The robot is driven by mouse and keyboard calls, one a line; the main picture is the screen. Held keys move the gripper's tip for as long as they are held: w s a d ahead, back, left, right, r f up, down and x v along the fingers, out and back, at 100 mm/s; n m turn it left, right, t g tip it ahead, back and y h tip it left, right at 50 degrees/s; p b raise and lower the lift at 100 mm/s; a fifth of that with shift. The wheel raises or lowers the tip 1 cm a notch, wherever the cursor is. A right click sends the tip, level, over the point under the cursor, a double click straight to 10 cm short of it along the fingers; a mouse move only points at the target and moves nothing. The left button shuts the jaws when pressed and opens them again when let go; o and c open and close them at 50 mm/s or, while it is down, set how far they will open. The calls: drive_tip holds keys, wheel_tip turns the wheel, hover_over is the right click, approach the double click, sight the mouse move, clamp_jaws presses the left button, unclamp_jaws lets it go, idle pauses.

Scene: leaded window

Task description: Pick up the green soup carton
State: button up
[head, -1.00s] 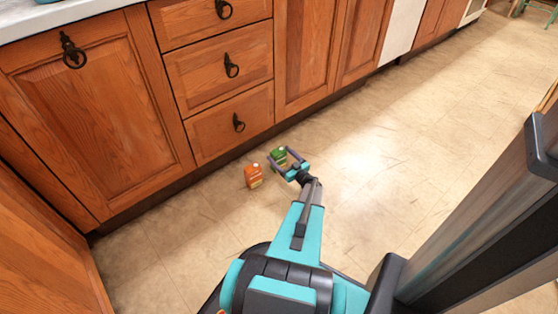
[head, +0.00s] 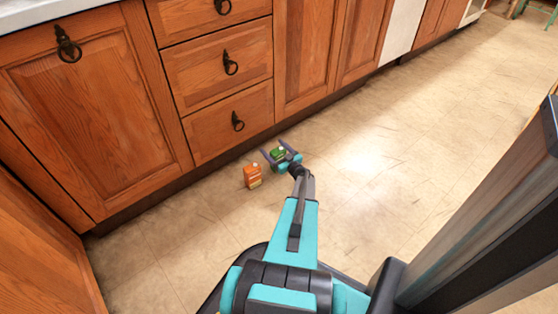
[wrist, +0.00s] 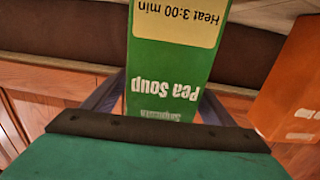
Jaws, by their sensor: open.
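The green soup carton (head: 277,154) stands on the floor close to the cabinets in the head view. In the wrist view the carton (wrist: 172,72) appears upside down, with "Pea Soup" and a cream "Heat 3:00 min" label showing. My gripper (head: 273,150) is open, with its two fingers on either side of the green carton. In the wrist view the fingers show at the left and right of the carton, partly hidden by the gripper body. I cannot tell whether either finger touches it.
An orange carton (head: 253,176) stands on the floor just left of my gripper; it also shows at the right in the wrist view (wrist: 291,88). Wooden cabinets (head: 232,122) rise close behind both cartons. Open floor (head: 400,150) lies to the right.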

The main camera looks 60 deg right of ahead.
drive_tip(key=shift+c, duration=0.4)
drive_tip(key=c, duration=1.2)
drive_tip(key=shift+o, duration=0.2)
drive_tip(key=s+a+r+p, duration=0.2)
drive_tip(key=s+a+p, duration=0.1)
drive_tip(key=s, duration=0.4)
drive_tip(key=s+a+r+p, duration=0.3)
drive_tip(key=s+p, duration=0.1)
drive_tip(key=s, duration=0.3)
drive_tip(key=shift+s+a, duration=0.25)
drive_tip(key=shift+a, duration=0.15)
